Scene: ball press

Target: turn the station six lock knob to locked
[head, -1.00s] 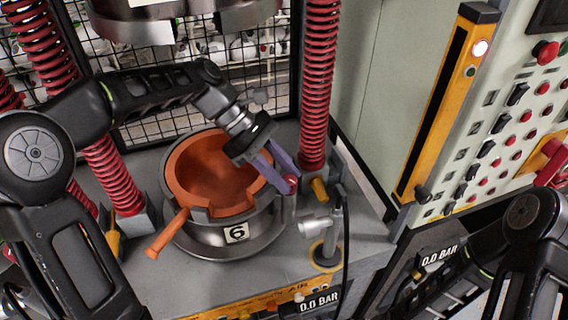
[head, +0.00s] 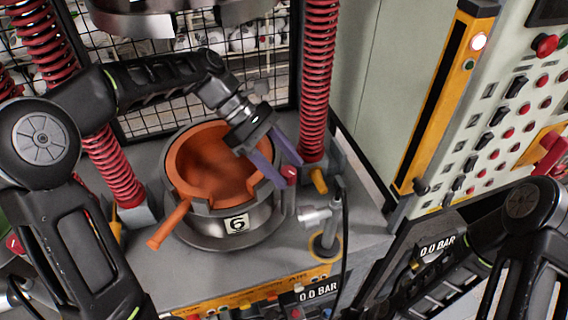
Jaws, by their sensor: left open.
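The station six mold (head: 237,224) is a grey metal pot with an orange lining (head: 205,165) and a "6" label, standing on the grey press table. A red knob (head: 290,173) shows at its right rim; I take it for the lock knob. My left gripper (head: 284,172) is open, its two purple fingers pointing down at the right rim, with the red knob at their tips. I cannot tell whether they touch it. The knob's marking is too small to read. Of my right arm, dark links show at the lower right; its gripper is not in view.
An orange handle (head: 168,226) juts from the pot's front left. Red springs (head: 316,75) stand at both sides of the press. A grey air fitting (head: 325,225) with a hose stands right of the pot. A control panel (head: 520,110) fills the right.

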